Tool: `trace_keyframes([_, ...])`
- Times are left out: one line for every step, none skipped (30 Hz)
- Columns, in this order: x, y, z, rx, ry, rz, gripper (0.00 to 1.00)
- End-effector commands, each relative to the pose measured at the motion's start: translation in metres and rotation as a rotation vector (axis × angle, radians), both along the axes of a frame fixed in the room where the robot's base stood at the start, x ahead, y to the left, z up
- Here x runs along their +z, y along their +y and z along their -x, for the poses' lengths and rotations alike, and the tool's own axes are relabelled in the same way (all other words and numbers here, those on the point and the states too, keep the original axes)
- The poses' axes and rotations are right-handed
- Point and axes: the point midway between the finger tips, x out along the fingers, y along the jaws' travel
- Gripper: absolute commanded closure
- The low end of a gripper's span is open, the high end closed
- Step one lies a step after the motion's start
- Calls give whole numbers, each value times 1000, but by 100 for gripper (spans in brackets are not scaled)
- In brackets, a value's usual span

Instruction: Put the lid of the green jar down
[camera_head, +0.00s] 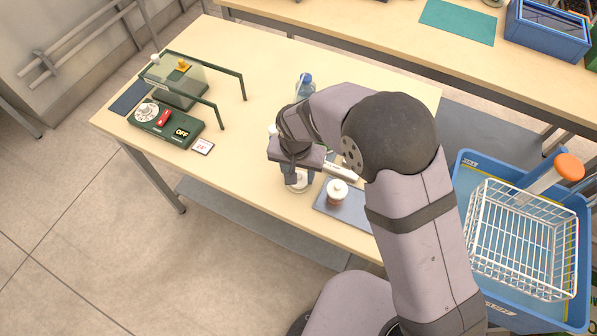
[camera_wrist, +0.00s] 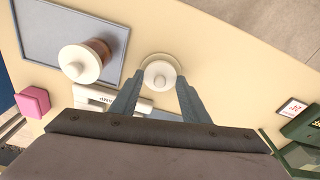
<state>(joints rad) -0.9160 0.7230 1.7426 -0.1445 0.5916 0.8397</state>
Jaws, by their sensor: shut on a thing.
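My gripper (camera_wrist: 160,88) points down over the pale tabletop, its fingers closed on the sides of a round white lid with a knob (camera_wrist: 161,76). The lid also shows below my gripper (camera_head: 297,180) in the head view. A pale ring shows around and beyond the lid; I cannot tell whether it is a disc on the table or part of the lid, or whether the lid touches it. A brown-red jar with a white lid (camera_head: 336,193) stands on a grey mat (camera_wrist: 112,32) beside my gripper. I cannot make out a green jar.
A white labelled object (camera_wrist: 98,97) and a pink block (camera_wrist: 33,101) are near my gripper. A blue-capped bottle (camera_head: 305,81) stands behind my arm. A card (camera_head: 203,146) and a green device (camera_head: 168,125) are at left. A blue crate (camera_head: 461,190) is right.

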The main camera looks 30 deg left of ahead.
Motion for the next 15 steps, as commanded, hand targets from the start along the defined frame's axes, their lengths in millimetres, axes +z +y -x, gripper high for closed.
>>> trace_keyframes([-3,0,0,0,1,1,79])
trace_keyframes([-4,0,0,0,0,0,79])
trace_keyframes([-5,0,0,0,0,0,79])
trace_keyframes([-6,0,0,0,-1,0,79])
trace_keyframes([-6,0,0,0,-1,-1,79])
trace_keyframes([-6,0,0,0,-1,-1,79])
trace_keyframes([-6,0,0,0,-1,-1,79])
trace_keyframes([-6,0,0,0,-1,-1,79])
trace_keyframes([-6,0,0,0,-1,-1,79])
trace_keyframes([-6,0,0,0,-1,-1,79])
trace_keyframes([-6,0,0,0,-1,-1,79])
trace_keyframes([-7,0,0,0,-1,-1,79])
trace_keyframes([-8,0,0,0,-1,-1,79])
trace_keyframes([-9,0,0,0,-1,-1,79])
trace_keyframes([-10,0,0,0,-1,-1,56])
